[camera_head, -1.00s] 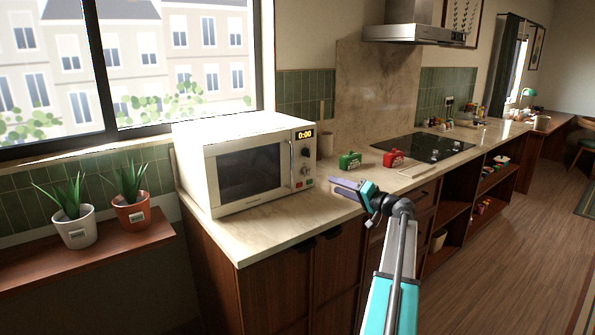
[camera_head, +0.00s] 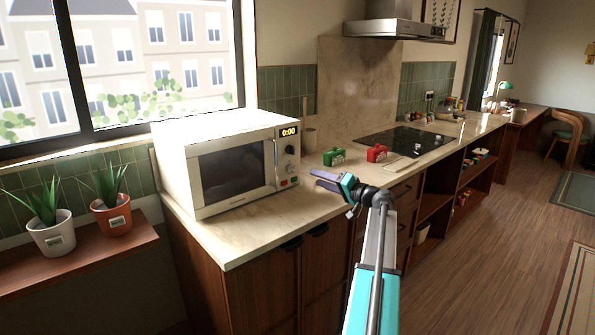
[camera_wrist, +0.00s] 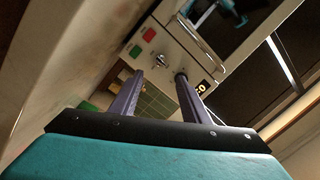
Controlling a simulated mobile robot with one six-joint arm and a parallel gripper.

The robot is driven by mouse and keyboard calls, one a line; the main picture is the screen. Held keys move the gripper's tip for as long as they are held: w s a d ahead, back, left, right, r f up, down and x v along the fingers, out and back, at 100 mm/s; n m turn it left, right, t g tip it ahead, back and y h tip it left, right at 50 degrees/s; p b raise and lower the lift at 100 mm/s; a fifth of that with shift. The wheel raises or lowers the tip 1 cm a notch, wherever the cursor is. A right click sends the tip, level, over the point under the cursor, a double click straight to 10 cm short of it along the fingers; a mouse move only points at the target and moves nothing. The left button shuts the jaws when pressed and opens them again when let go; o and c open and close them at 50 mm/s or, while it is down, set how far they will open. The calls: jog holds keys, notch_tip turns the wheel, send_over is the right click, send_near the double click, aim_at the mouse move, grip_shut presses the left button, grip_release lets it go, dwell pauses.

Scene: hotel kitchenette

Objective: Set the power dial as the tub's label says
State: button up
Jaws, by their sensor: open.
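The white microwave (camera_head: 230,163) stands on the counter, its display (camera_head: 289,131) reading 0:00. Its panel has a dark upper dial (camera_head: 290,150) and a silver lower dial (camera_head: 291,168). In the tilted wrist view the dark dial (camera_wrist: 181,76) and silver dial (camera_wrist: 160,60) show near the fingertips; the silver pointer's setting is too small to read. A green container (camera_head: 334,156) and a red container (camera_head: 377,152) stand right of the microwave; their labels are unreadable. My gripper (camera_head: 324,179) is open and empty in front of the panel's lower right; its spread fingers (camera_wrist: 158,78) point towards the panel.
The panel also has a red button (camera_wrist: 149,34) and a green button (camera_wrist: 135,51). A black hob (camera_head: 408,141) lies farther right on the counter (camera_head: 250,235). Two potted plants stand on a shelf (camera_head: 90,252) at left.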

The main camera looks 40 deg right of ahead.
aim_at(291, 169)
jog(key=w, duration=0.4)
jog(key=w+p, duration=0.1)
jog(key=w, duration=0.6)
jog(key=shift+w+a+p, duration=0.25)
jog(key=shift+w+p, duration=0.1)
jog(key=shift+p, duration=0.05)
